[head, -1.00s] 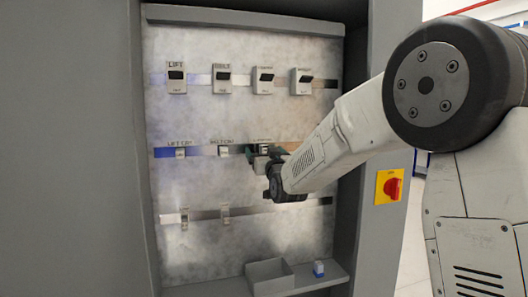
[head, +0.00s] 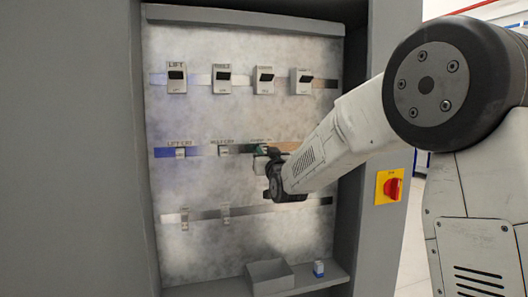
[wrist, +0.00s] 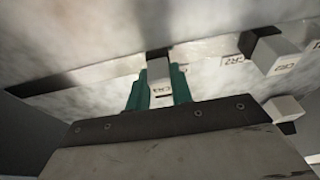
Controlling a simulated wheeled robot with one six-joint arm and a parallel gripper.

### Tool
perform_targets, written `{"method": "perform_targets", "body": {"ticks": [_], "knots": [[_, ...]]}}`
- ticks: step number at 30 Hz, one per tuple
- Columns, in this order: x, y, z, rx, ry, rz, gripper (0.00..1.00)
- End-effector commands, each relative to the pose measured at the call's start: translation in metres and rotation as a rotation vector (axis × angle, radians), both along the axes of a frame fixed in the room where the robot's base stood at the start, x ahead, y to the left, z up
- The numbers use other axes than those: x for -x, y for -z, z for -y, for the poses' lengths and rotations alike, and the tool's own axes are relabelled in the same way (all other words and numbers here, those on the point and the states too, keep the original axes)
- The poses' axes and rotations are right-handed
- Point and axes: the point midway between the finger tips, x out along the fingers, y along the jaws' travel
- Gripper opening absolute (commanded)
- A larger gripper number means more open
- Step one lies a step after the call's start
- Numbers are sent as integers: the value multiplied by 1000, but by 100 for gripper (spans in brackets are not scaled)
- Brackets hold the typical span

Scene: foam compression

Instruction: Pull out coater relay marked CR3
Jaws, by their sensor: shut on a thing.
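The relay marked CR3 (wrist: 160,88) is a small light block with a dark base on the middle rail, seen in the wrist view. My gripper (wrist: 158,90) has its two green fingers closed on either side of it. The relay still appears to be at the rail, with its dark base against the strip. In the head view my gripper (head: 262,158) is at the middle rail, and my wrist hides most of the relay there.
A neighbouring relay marked CR2 (wrist: 285,60) sits beside it in the wrist view. Breakers such as LIFT (head: 176,78) line the upper rail. Below are an open grey bin (head: 270,278) and a small blue-and-white block (head: 318,268) on the ledge. A red switch (head: 391,187) is at right.

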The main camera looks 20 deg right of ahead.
Motion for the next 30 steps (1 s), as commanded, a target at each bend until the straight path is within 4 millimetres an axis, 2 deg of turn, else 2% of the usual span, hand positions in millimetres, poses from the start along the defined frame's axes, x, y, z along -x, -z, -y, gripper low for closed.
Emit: {"method": "perform_targets", "body": {"ticks": [30], "knots": [[13, 0, 0, 0, 0, 0, 0]]}}
